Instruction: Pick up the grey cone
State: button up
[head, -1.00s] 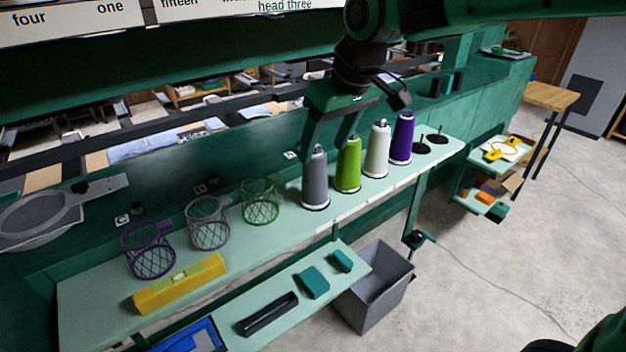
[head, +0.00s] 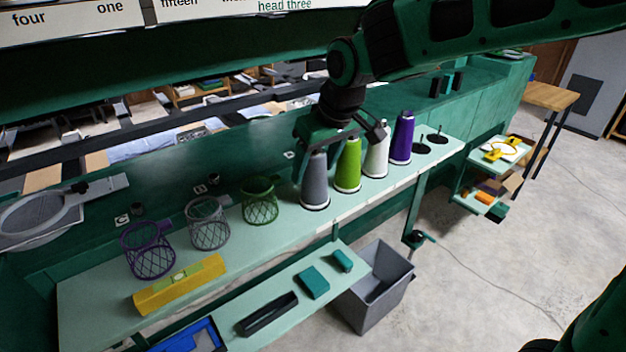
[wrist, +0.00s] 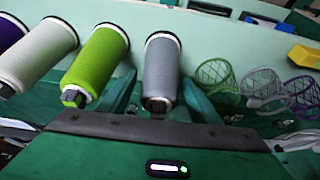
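The grey cone (head: 315,186) stands upright on the pale green shelf (head: 270,232), leftmost in a row of thread cones. It also shows in the wrist view (wrist: 162,72), between the two fingers. My gripper (head: 322,158) is at the upper part of the grey cone, pointing down. In the wrist view my gripper (wrist: 158,98) is open, one finger on each side of the cone. The left finger lies between the grey cone and the green cone (wrist: 97,62). I see gaps beside the cone and cannot make out any contact. The cone's top is partly hidden in the head view.
The green cone (head: 347,168) stands close to the right, then a white cone (head: 377,155) and a purple cone (head: 401,138). A grey bin (head: 372,300) stands below.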

jog(key=c, duration=1.1)
jog(key=shift+r, duration=0.1)
